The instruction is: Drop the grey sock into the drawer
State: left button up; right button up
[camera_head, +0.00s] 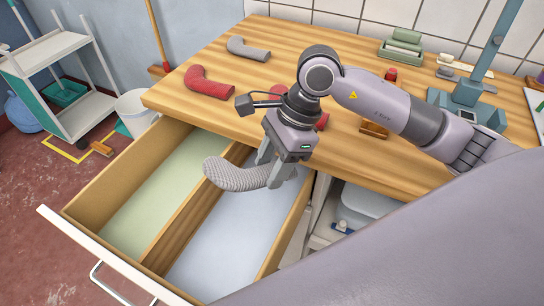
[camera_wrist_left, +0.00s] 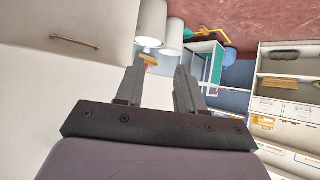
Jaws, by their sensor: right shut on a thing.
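A grey textured sock (camera_head: 238,177) is held in my right gripper (camera_head: 277,172). The sock hangs over the open drawer (camera_head: 84,233), above its right, blue-grey compartment (camera_head: 225,243), with its left end reaching over the wooden divider (camera_head: 190,220). The gripper's fingers are shut around the sock's right part. The left, pale green compartment (camera_head: 160,190) looks empty. My left gripper (camera_wrist_left: 160,85) shows in the left wrist view, its two fingers apart with nothing between them. It does not show in the head view.
On the wooden table (camera_head: 185,98) lie a red sock (camera_head: 208,82), another grey sock (camera_head: 248,49) and a red thing partly behind my right gripper. A white trolley (camera_head: 70,75) stands left.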

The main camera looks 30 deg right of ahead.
jog(key=shift+f+b, duration=0.45)
jog(key=shift+f, duration=0.85)
jog(key=o, duration=1.1)
jog(key=shift+r, duration=0.1)
jog(key=v, duration=0.7)
